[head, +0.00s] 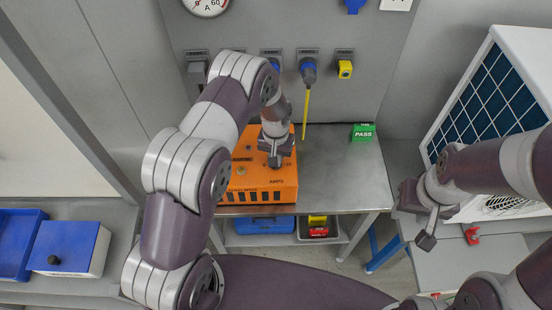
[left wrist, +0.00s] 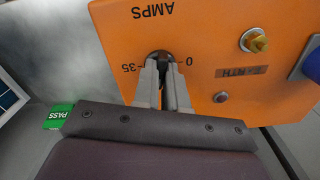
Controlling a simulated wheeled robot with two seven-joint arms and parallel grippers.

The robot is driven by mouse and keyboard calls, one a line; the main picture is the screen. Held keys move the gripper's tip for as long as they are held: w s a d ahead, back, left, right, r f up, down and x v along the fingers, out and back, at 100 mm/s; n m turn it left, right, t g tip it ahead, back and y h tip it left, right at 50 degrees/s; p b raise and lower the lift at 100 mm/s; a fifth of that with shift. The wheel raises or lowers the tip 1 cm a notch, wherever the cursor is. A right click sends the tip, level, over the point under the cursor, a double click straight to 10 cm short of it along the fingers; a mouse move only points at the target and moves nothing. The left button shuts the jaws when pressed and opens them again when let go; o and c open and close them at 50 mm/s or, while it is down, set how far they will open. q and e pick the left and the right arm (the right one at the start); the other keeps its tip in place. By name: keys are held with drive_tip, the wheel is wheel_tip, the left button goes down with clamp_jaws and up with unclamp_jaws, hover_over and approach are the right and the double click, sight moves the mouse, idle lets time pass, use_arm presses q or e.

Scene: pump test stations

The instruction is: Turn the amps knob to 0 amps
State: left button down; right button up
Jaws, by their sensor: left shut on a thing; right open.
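The orange pump tester (head: 250,192) stands on the metal bench, with "AMPS" printed on its face. In the left wrist view its orange panel (left wrist: 215,40) appears upside down. The amps knob (left wrist: 160,57) sits between the "35" and "0" marks, mostly hidden by my fingers, so its pointer cannot be read. My left gripper (left wrist: 163,80) is shut on the knob; in the head view it (head: 276,157) reaches down onto the tester and hides the knob. My right gripper (head: 418,218) is open and empty, to the right, apart from the tester.
A green PASS block (head: 363,132) stands at the bench's back right. A yellow cable (head: 306,115) hangs from a wall socket. A solar panel unit (head: 490,100) stands at right.

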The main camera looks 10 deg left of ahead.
use_arm(q)
drive_tip(key=n+b, duration=0.2)
drive_tip(key=n, duration=0.3)
drive_tip(key=shift+w+n+b, duration=0.1)
drive_tip(key=shift+n+b, duration=0.2)
drive_tip(key=n+b, duration=0.2)
drive_tip(key=n, duration=0.4)
drive_tip(key=n+b, duration=0.1)
drive_tip(key=n, duration=0.4)
drive_tip(key=shift+r+n, duration=0.1)
drive_tip(key=shift+n, duration=0.2)
drive_tip(key=shift+n+b, duration=0.45)
drive_tip(key=shift+n, duration=1.55)
drive_tip(key=shift+w+r, duration=0.1)
drive_tip(key=c, duration=1.2)
unclamp_jaws()
